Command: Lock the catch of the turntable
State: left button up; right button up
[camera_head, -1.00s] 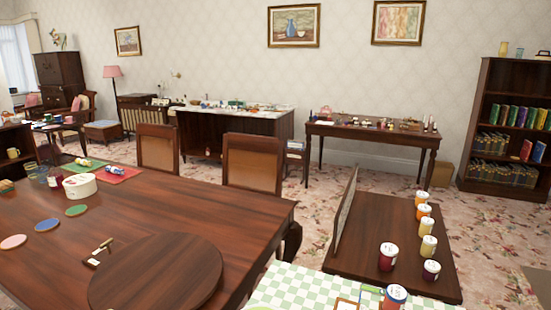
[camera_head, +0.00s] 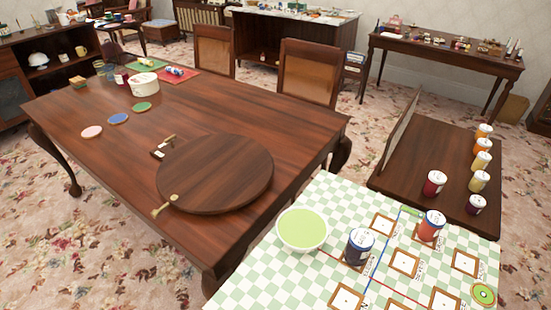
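The turntable (camera_head: 220,175) is a round dark wooden disc on the wooden dining table (camera_head: 70,110), near its front right corner. A small brass lever on a light plate (camera_head: 163,146) sits beside the disc at its back left. A second brass piece (camera_head: 165,205), with a round head and a short handle, lies at the disc's front left rim, its handle pointing outward. I cannot tell from here which brass piece is the catch or whether it is locked. Neither of my grippers is in view.
Coasters (camera_head: 118,119) and a round white box (camera_head: 145,85) are farther back on the table. Two chairs (camera_head: 310,70) stand behind it. A checked cloth surface (camera_head: 325,200) with a bowl (camera_head: 302,229) and jars is at front right.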

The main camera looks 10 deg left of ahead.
aim_at(170, 139)
jog(key=j+z, duration=0.1)
jog(key=j, duration=0.4)
jog(key=j+z, duration=0.15)
jog(key=j, duration=0.3)
jog(key=k+j+z, duration=0.1)
jog(key=j, duration=0.35)
jog(key=k+j+z, duration=0.1)
jog(key=j, duration=0.4)
jog(key=k+j+z, duration=0.1)
jog(key=j, duration=0.35)
jog(key=k+j+z, duration=0.15)
jog(key=j, duration=0.3)
